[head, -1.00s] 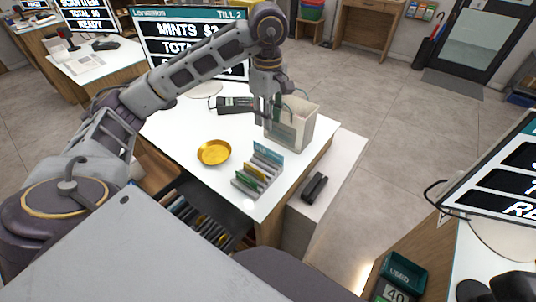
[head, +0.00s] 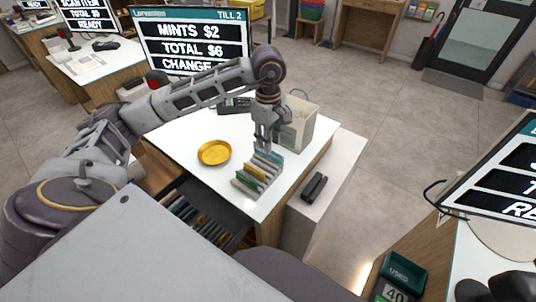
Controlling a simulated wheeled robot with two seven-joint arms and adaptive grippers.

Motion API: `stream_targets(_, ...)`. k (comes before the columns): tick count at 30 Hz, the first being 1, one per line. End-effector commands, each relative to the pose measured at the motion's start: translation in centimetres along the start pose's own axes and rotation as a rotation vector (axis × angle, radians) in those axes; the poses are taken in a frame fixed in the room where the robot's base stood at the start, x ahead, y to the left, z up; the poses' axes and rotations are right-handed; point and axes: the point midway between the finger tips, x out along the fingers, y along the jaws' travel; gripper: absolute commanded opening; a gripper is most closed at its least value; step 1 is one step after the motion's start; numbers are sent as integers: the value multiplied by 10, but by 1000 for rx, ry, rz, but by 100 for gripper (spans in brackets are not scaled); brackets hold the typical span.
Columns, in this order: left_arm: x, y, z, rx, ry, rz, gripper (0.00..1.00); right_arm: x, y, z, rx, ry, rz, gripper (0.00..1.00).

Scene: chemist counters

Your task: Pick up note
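A small rack of upright notes (head: 250,183) stands on the white counter, with green, yellow and pale pieces between grey dividers. The teal piece at its back end is mostly behind my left gripper. My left gripper (head: 263,148) points down over the back end of this rack. Its fingers are small here, and I cannot tell whether they are apart or closed, or whether they touch a note. An open drawer (head: 208,222) below the counter holds several more note-like pieces in slots. My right gripper is not in view.
A gold dish (head: 214,152) sits left of the rack. A pale bag (head: 299,124) stands behind it to the right. The till screen (head: 190,45) reads mints $2, total $6, change. A dark device (head: 314,186) lies on the lower side ledge.

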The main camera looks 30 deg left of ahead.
Motion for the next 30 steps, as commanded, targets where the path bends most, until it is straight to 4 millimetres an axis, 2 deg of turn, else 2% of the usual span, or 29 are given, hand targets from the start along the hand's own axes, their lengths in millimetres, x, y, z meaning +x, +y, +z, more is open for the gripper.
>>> stream_targets(16, 6, 0, 0, 0, -1, -1, 27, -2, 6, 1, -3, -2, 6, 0)
stream_targets(30, 47, 2, -1, 0, -1, 0, 27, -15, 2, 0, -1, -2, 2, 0)
